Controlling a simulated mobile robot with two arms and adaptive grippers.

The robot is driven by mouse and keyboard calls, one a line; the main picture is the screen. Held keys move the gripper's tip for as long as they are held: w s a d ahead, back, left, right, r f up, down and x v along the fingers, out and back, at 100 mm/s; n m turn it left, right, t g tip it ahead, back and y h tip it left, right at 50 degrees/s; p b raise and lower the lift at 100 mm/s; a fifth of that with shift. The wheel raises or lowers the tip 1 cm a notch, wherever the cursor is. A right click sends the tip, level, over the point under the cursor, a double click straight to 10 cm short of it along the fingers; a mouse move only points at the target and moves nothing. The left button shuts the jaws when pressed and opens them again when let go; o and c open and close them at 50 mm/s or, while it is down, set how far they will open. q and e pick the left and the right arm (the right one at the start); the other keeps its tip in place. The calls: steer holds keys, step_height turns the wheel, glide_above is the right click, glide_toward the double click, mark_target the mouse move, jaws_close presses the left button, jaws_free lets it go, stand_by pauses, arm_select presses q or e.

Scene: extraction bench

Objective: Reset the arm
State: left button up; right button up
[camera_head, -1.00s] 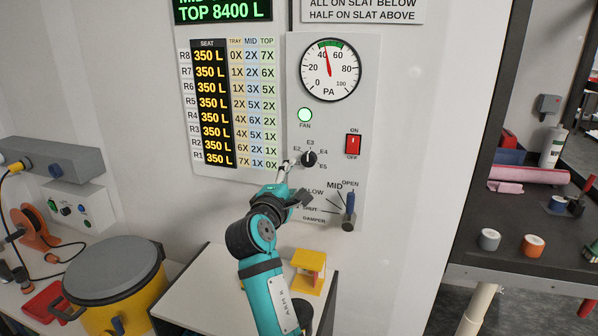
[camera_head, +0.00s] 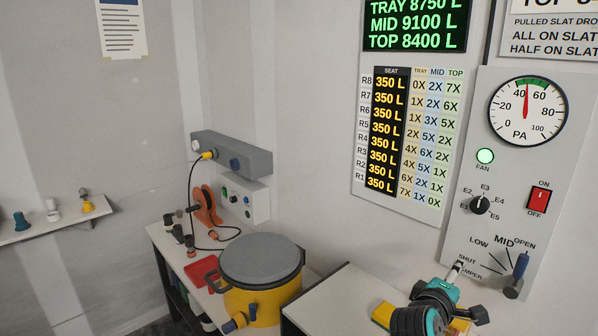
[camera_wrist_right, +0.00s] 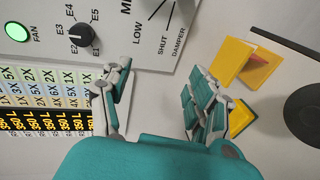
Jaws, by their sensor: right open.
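My right gripper (camera_head: 466,290) is low at the right of the head view, in front of the lower part of the control panel (camera_head: 467,226). In the right wrist view its two fingers (camera_wrist_right: 160,90) stand wide apart with nothing between them. The black selector knob (camera_head: 480,205) is above the gripper, apart from it; it also shows in the wrist view (camera_wrist_right: 82,37). The blue damper handle (camera_head: 521,267) is right of the gripper, near the OPEN end of its scale. My left gripper is in neither view.
A yellow drum (camera_head: 262,300) with a grey lid stands left of the arm. A grey wall box (camera_head: 232,152) and an orange reel (camera_head: 207,205) are behind it. A yellow block (camera_wrist_right: 235,60) lies right of the fingers in the wrist view. A shelf (camera_head: 50,225) is far left.

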steer(key=s+f+y, duration=0.1)
steer(key=s+f, duration=0.1)
steer(key=f, duration=0.2)
steer(key=s+a+f+m+g+y, duration=0.1)
steer(key=s+f, duration=0.2)
steer(key=s+a+f+m+y, duration=0.1)
steer(key=s+f, duration=0.1)
steer(key=f, duration=0.2)
steer(key=shift+s+f+g+y, duration=0.3)
steer(key=shift+s, duration=0.1)
steer(key=s+a+f+m+g+y, duration=0.15)
steer(key=s+a+f, duration=0.25)
steer(key=s, duration=0.4)
steer(key=s+a+f+m+g+y, duration=0.1)
steer(key=s+a+f+g+y, duration=0.2)
steer(key=s, duration=0.6)
steer(key=s+a+f+m+g+y, duration=0.1)
steer(key=s+a+f+m+y, duration=0.15)
steer(key=s+a+f, duration=0.4)
step_height(320, 180, down, 28)
steer(key=s+d+g+b, duration=0.2)
steer(key=s+d, duration=0.1)
steer(key=s+d+f+n+b, duration=0.1)
steer(key=s+d+f, duration=0.1)
steer(key=s+f, duration=1.4)
steer(key=shift+d+g, duration=0.2)
steer(key=shift+g, duration=0.15)
